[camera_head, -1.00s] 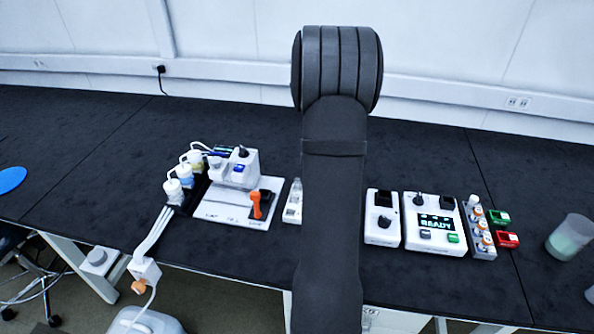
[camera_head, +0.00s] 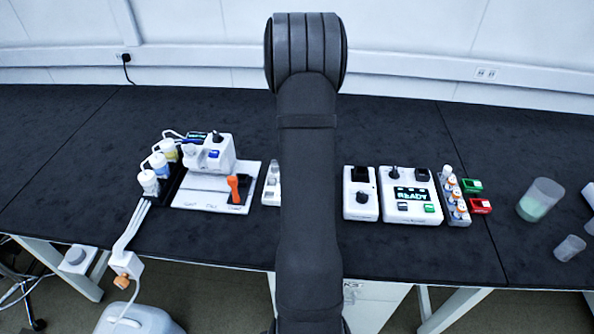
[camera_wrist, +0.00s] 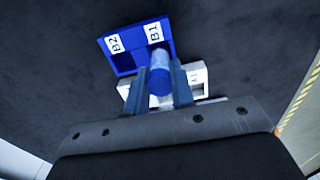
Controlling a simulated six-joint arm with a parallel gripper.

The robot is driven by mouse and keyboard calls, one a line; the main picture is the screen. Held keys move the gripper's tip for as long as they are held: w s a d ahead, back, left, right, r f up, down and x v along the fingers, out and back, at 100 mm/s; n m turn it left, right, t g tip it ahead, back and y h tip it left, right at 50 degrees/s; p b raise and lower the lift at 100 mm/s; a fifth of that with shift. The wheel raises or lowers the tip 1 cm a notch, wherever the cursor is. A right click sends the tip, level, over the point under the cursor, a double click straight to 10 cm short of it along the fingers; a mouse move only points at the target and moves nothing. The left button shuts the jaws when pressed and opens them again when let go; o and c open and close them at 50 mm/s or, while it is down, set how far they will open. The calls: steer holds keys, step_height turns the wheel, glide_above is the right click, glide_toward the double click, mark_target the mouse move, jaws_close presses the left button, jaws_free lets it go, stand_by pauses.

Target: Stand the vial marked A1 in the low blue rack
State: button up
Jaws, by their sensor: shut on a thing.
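In the wrist view my gripper (camera_wrist: 160,80) is shut on a small vial (camera_wrist: 159,62) with a round blue end facing the camera. No marking on the vial can be read. The low blue rack (camera_wrist: 123,63) lies just beyond the fingertips, with white labels B2 and B1. The vial overlaps the rack's B1 side; I cannot tell whether it is in a slot or above it. A white rack (camera_wrist: 196,76) sits partly behind the fingers, with a label that looks like A1. In the head view my arm hides the gripper and the blue rack.
In the head view a white instrument (camera_head: 214,155) with an orange lever stands left of my arm. A white box (camera_head: 361,200) and a READY console (camera_head: 410,207) stand to the right. A beaker (camera_head: 540,200) is farther right. The dark bench behind them is clear.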

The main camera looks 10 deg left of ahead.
steer(key=shift+f, duration=1.4)
stand_by(0.5)
steer(key=o, duration=1)
steer(key=shift+o, duration=0.2)
steer(key=shift+r, duration=4.05)
steer(key=shift+f, duration=0.1)
steer(key=shift+f, duration=3.95)
